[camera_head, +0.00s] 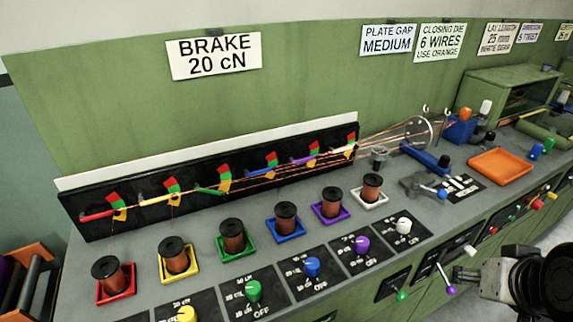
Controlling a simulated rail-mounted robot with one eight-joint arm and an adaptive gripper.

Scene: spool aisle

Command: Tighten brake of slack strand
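A black rail carries a row of coloured lever arms before red-and-orange gauges. The green arm (208,190) slopes down to the right, unlike the red arm (97,215), yellow arm (152,195) and the others. Copper spools stand in matching trays, including one in the green tray (221,255). In front are brake panels with a green knob (253,291), yellow knob (187,314), blue knob (312,267), purple knob (362,244) and white knob (403,226). No red knob shows. My gripper (482,277) is partly visible at lower right, apart from the knobs; its finger opening is unclear.
A sign (214,56) reads "BRAKE 20 cN". Strands run right to a round plate (418,131). An orange tray (499,165) lies at right. Levers with green (401,296) and purple (451,290) balls stick out of the bench front near my gripper.

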